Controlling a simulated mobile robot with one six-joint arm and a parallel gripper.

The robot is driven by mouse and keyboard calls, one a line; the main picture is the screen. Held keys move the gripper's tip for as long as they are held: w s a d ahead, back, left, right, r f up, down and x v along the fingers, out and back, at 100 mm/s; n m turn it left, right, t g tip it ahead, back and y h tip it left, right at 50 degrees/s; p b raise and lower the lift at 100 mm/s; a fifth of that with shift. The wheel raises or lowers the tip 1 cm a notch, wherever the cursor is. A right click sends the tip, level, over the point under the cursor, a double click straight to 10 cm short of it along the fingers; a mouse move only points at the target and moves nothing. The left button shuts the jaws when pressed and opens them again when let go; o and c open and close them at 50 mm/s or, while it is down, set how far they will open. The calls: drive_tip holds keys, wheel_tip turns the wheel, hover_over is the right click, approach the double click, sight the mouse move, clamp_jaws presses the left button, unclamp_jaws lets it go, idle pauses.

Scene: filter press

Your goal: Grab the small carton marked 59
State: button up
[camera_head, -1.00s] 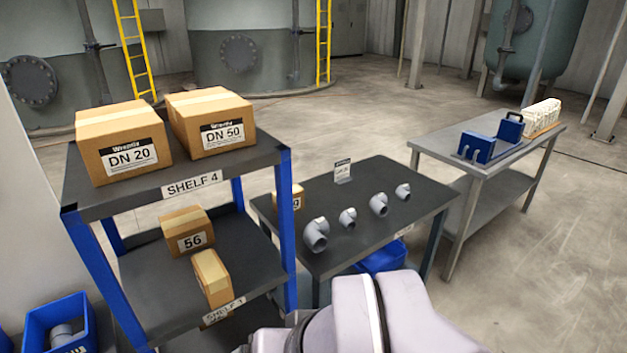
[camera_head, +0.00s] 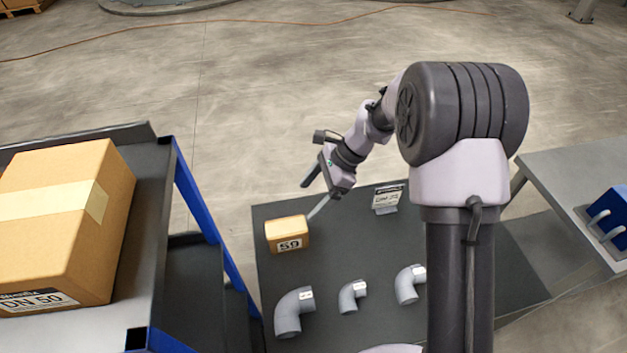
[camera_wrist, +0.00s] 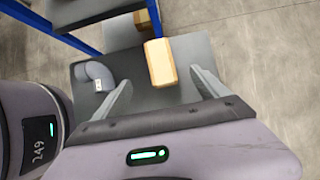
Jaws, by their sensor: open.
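The small carton marked 59 (camera_head: 287,234) is a tan box with its label on the front face. It stands at the left end of the dark table (camera_head: 345,238). My gripper (camera_head: 313,198) is above the table, up and to the right of the carton in the head view. My gripper (camera_wrist: 160,88) is open and empty there. I cannot tell the exact gap between fingertips and carton.
Grey pipe elbows (camera_head: 293,312) stand along the table's front, and one (camera_wrist: 95,75) shows near the left finger. A shelf rack (camera_head: 178,190) with a DN 50 carton (camera_head: 62,222) rises close on the left.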

sight(284, 229)
drive_tip(key=b+x, duration=0.1)
drive_tip(key=x, duration=0.3)
drive_tip(key=b+x, duration=0.2)
drive_tip(key=x, duration=0.2)
drive_tip(key=b+x, duration=0.1)
drive_tip(key=x, duration=0.3)
drive_tip(key=shift+s+a+f, duration=0.2)
drive_tip(key=shift+s, duration=0.15)
drive_tip(key=f+b, duration=0.1)
drive_tip(key=f, duration=0.1)
drive_tip(key=a+f+b, duration=0.1)
drive_tip(key=f, duration=0.1)
drive_tip(key=shift+a+f+b, duration=0.25)
drive_tip(key=shift+f+b, duration=0.15)
drive_tip(key=shift+a+f, duration=0.25)
drive_tip(key=shift+r, duration=0.15)
drive_tip(key=shift+c, duration=0.2)
clamp_jaws()
